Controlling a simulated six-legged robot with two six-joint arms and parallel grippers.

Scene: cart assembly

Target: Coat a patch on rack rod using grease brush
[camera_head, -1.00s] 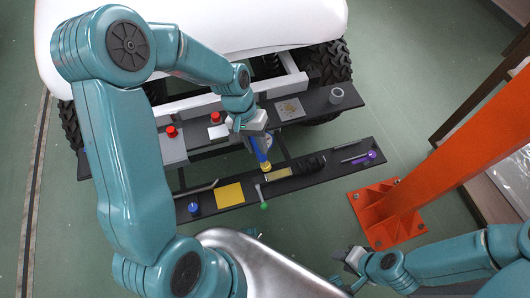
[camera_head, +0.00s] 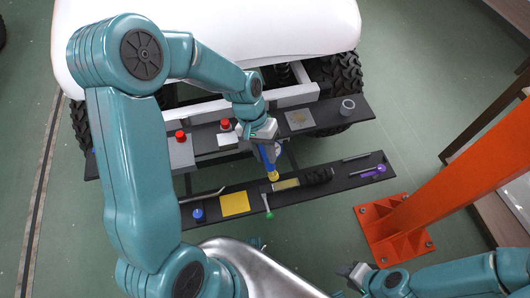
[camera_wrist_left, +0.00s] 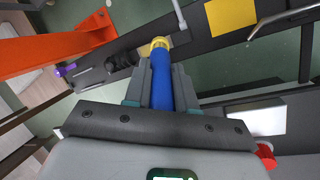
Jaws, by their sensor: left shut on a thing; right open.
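My left gripper (camera_head: 258,134) is shut on a blue handle with a yellow end, which I take for the grease brush (camera_head: 268,160). The brush points down over the near black shelf, its yellow end close to the shelf edge. In the left wrist view the brush (camera_wrist_left: 161,85) sticks out from between the jaws, yellow end away from me. Whether it touches anything I cannot tell. I cannot make out for sure which part is the rack rod. My right gripper (camera_head: 352,274) is open and empty at the lower middle, apart from the shelf.
The near shelf (camera_head: 345,176) holds a yellow square (camera_head: 235,203), a blue knob (camera_head: 198,214), a green-ended tool (camera_head: 267,205) and a purple tool (camera_head: 376,171). The far shelf carries red caps (camera_head: 225,124) and a grey ring (camera_head: 347,106). An orange post (camera_head: 440,190) stands at right.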

